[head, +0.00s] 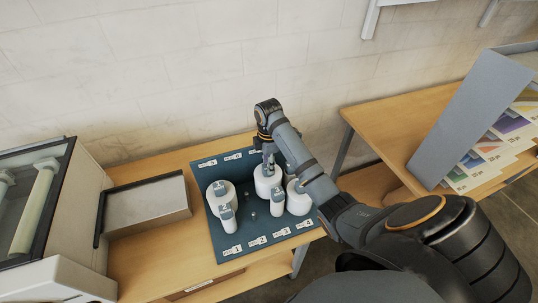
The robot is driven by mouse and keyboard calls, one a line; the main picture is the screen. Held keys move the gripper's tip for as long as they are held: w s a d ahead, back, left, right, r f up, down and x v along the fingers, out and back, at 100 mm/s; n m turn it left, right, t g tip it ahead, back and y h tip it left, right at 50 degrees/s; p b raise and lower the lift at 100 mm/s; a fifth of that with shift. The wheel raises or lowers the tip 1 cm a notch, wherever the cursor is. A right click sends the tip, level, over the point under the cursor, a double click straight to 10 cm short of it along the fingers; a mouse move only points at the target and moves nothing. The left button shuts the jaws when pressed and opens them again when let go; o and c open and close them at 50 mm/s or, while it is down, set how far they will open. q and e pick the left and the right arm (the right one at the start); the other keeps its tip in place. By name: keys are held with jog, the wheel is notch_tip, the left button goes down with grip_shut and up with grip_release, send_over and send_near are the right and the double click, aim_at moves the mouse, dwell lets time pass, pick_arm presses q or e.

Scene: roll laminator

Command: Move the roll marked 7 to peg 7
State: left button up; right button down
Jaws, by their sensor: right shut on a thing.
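My right gripper (268,165) points down over the dark blue peg board and is shut on the top of a white roll (266,187) in the board's back middle. The gripper covers that roll's marking, so I cannot read its number. Other white rolls stand around it: a wide one (214,205) at left, a slim one (229,224) in front of that, a slim one (276,206) near the middle and a wide one (298,206) at right. Peg labels line the board's front and back edges. The back right labels, where peg 7 may be, are largely hidden by my arm. My left gripper is out of view.
The peg board (225,253) lies on a wooden table (150,242). A grey metal tray (147,205) and the laminator (75,215) stand to the left. A second table (395,125) at right holds a grey panel (465,115) and colour sheets. Small bare pegs show between the rolls.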

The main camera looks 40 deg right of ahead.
jog(key=shift+f, duration=0.45)
jog(key=shift+s+a, duration=0.1)
jog(key=shift+s, duration=0.15)
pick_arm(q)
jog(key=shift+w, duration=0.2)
pick_arm(e)
jog(key=shift+w+f, duration=0.1)
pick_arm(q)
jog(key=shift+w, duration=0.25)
pick_arm(e)
jog(key=shift+f, duration=0.3)
jog(key=c, duration=0.8)
grip_release()
jog(key=shift+c, duration=0.2)
jog(key=shift+f, duration=0.1)
